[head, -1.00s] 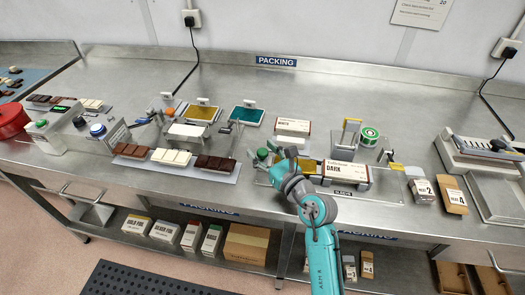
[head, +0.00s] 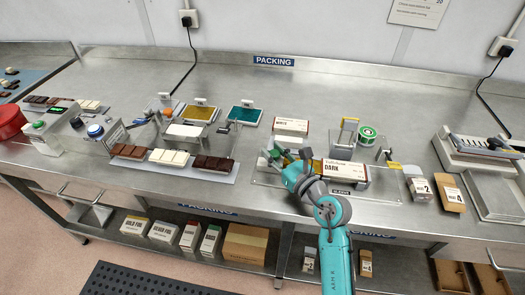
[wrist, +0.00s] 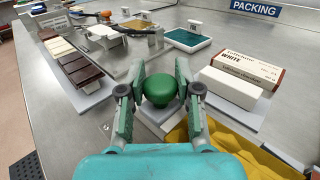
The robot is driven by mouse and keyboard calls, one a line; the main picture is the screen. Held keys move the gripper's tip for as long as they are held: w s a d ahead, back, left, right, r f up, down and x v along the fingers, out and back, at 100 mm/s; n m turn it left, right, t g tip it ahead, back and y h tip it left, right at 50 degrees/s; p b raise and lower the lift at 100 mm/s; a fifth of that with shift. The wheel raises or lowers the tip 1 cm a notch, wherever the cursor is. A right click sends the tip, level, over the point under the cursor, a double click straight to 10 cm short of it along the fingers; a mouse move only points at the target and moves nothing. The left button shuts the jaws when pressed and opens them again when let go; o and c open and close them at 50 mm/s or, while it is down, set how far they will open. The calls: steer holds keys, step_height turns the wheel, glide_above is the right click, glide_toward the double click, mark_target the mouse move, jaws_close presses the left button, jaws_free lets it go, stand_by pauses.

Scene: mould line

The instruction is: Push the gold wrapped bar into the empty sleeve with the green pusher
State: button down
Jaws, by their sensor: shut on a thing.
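The green pusher knob (wrist: 160,88) stands between the two fingers of my gripper (wrist: 158,92), which is shut on it. In the head view my gripper (head: 280,156) is at the left end of the sleeve fixture. The gold wrapped bar (wrist: 222,155) lies just right of the fingers in the wrist view. In the head view only a small part of the gold bar (head: 317,163) shows, between my wrist and the white and brown DARK sleeve (head: 346,170). My arm hides the rest, and I cannot tell how far the bar is inside the sleeve.
A WHITE carton (head: 291,126) lies behind the fixture; it also shows in the wrist view (wrist: 242,80). A tray of chocolate bars (head: 172,158) is to the left.

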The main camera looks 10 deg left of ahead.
mark_target(287, 163)
steer(key=d, duration=0.3)
steer(key=shift+d, duration=0.35)
steer(key=c, duration=0.8)
jaws_free()
steer(key=shift+s, duration=0.1)
steer(key=v, duration=1.2)
